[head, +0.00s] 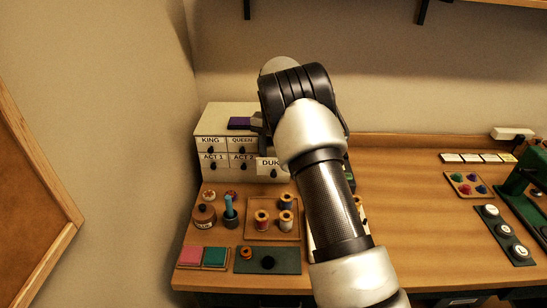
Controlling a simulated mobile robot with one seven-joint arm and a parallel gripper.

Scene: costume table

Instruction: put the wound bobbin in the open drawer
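A small cabinet of drawers (216,130) stands at the back left with labels KING, QUEEN, ACT 1 and ACT 2. A drawer labelled "DUK…" (267,169) juts out towards me at its lower right; my arm hides its right part and I cannot see inside. A small orange ring-shaped item (246,253), possibly the wound bobbin, lies on a dark green mat (287,261) beside a black round item (268,262). My gripper (256,124) is by the cabinet's top, mostly hidden behind my wrist. I cannot tell whether it holds anything.
A wooden tray (268,234) holds several thread spools. Jars (204,215), a dark cup with a blue item (230,212) and pink and green pads (190,257) are left of it. A purple item (239,123) is at the cabinet top. The table's centre right is clear.

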